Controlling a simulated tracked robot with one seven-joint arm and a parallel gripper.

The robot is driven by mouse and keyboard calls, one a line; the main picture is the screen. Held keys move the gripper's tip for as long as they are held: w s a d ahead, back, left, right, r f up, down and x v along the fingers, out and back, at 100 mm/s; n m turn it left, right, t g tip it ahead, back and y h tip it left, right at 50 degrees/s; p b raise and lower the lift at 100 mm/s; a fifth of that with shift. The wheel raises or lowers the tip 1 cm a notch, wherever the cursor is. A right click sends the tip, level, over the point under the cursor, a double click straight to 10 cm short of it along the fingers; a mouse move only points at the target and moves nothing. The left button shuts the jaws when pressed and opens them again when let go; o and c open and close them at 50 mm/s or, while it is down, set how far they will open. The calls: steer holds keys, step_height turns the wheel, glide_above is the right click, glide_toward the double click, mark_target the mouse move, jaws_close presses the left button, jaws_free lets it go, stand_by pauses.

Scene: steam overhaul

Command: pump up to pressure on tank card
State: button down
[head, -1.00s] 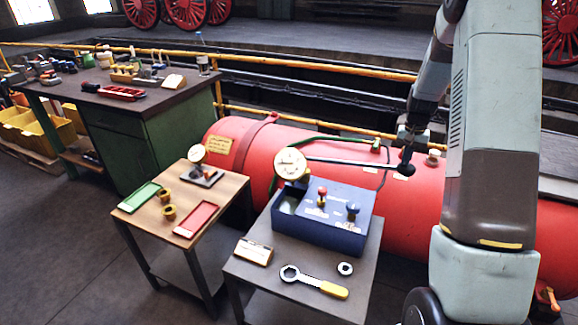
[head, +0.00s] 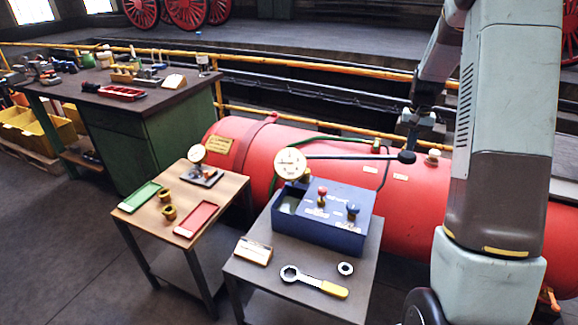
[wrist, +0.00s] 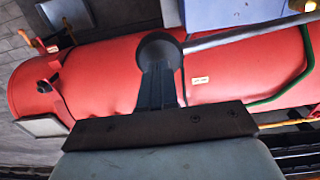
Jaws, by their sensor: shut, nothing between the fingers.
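The blue pump box (head: 335,236) stands on the front table, with a red knob (head: 322,196) and a blue knob (head: 352,208) on top. Its white dial gauge (head: 290,163) rises at the back; the reading is too small to tell. The pump lever (head: 350,157) runs right from the pump, nearly level, to a black ball end (head: 407,157). My gripper (head: 410,146) is shut and empty, pointing down at the ball from above. In the wrist view its fingertips (wrist: 157,68) meet or nearly meet the ball (wrist: 158,48). A yellow card (head: 219,145) on the red tank (head: 430,200) is unreadable.
A ring spanner (head: 314,283), a nut (head: 345,268) and a small sign (head: 254,251) lie on the front table. The wooden table (head: 150,215) at left holds trays, brass fittings and a small gauge (head: 197,153). A green hose (head: 330,142) and yellow rail (head: 300,65) run behind.

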steer(key=shift+f, duration=0.15)
steer(key=shift+f, duration=7.85)
step_height(320, 180, up, 16)
steer(key=shift+f, duration=0.15)
steer(key=shift+f, duration=7.85)
step_height(320, 180, up, 16)
